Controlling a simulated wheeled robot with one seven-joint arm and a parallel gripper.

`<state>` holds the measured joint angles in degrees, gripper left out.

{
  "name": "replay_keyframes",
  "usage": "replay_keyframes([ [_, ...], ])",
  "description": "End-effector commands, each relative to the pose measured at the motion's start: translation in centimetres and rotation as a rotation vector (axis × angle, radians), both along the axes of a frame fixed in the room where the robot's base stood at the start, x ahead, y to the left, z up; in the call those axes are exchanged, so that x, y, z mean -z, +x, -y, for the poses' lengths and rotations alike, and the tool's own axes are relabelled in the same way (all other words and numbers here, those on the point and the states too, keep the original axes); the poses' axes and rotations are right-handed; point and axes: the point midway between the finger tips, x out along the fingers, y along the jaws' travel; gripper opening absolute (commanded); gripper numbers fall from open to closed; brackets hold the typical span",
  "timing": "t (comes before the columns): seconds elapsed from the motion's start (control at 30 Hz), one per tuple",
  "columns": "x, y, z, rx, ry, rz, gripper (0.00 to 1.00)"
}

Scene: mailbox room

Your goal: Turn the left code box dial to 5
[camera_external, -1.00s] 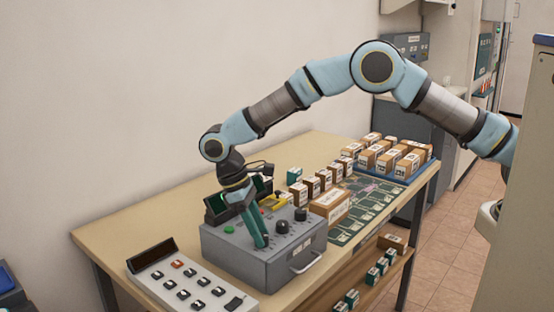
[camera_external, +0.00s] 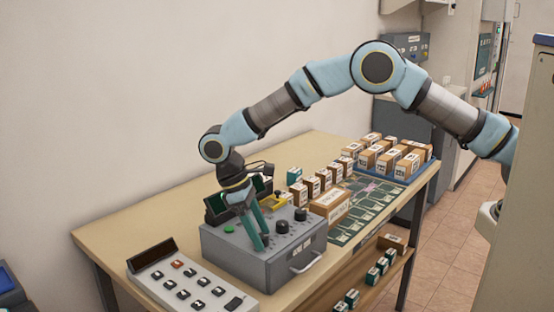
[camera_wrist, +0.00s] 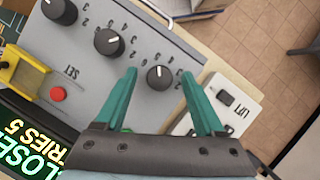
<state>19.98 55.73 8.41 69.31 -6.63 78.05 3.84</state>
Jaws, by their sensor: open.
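The grey code box (camera_external: 225,248) sits on the table, with its black dials in a row on top. The left dial (camera_wrist: 160,77) shows between my fingertips in the wrist view, with a short white pointer mark; the digits around it are too small and partly hidden to read surely. The middle dial (camera_wrist: 109,41) and the far dial (camera_wrist: 60,10) are to its left there. My gripper (camera_wrist: 158,74) is open, its green fingers on either side of the left dial; I cannot tell whether they touch it. In the external view my gripper (camera_external: 262,243) points down at the box top and hides the left dial.
A keypad (camera_external: 212,288) with a dark display stands left of the box. A yellow lever (camera_wrist: 22,72), red button (camera_wrist: 57,93) and lit screen (camera_wrist: 30,145) are near the dials. Small cartons (camera_external: 330,205) and a blue tray (camera_external: 407,182) stand behind.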

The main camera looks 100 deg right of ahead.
Motion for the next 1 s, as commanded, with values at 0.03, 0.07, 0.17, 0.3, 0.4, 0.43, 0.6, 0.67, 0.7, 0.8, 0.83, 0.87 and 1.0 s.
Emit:
replay_keyframes([
  [0.03, 0.0, 0.0, 0.0, 0.000, 0.000, 0.001, 0.71],
  [0.07, 0.0, 0.0, 0.0, 0.000, 0.000, 0.001, 0.71],
  [0.17, -0.2, 0.1, 0.0, 0.000, -0.001, 0.002, 0.71],
  [0.3, -1.3, 0.8, 0.2, 0.000, -0.002, 0.006, 0.71],
  [0.4, -3.0, 1.5, 0.4, 0.000, -0.002, 0.007, 0.71],
  [0.43, -3.6, 1.8, 0.4, 0.000, -0.002, 0.007, 0.71],
  [0.6, -6.8, 3.0, 0.8, 0.000, -0.002, 0.006, 0.71],
  [0.67, -7.7, 3.3, 0.9, 0.000, -0.002, 0.004, 0.71],
  [0.7, -8.2, 3.5, 0.9, 0.000, -0.001, 0.004, 0.71],
  [0.8, -9.1, 3.8, 1.0, 0.001, -0.001, 0.002, 0.71],
  [0.83, -9.3, 3.9, 1.0, 0.001, -0.001, 0.002, 0.71],
  [0.87, -9.5, 3.9, 1.1, 0.001, -0.001, 0.002, 0.71],
  [1.0, -9.9, 4.0, 1.1, 0.000, 0.000, 0.000, 0.71],
])
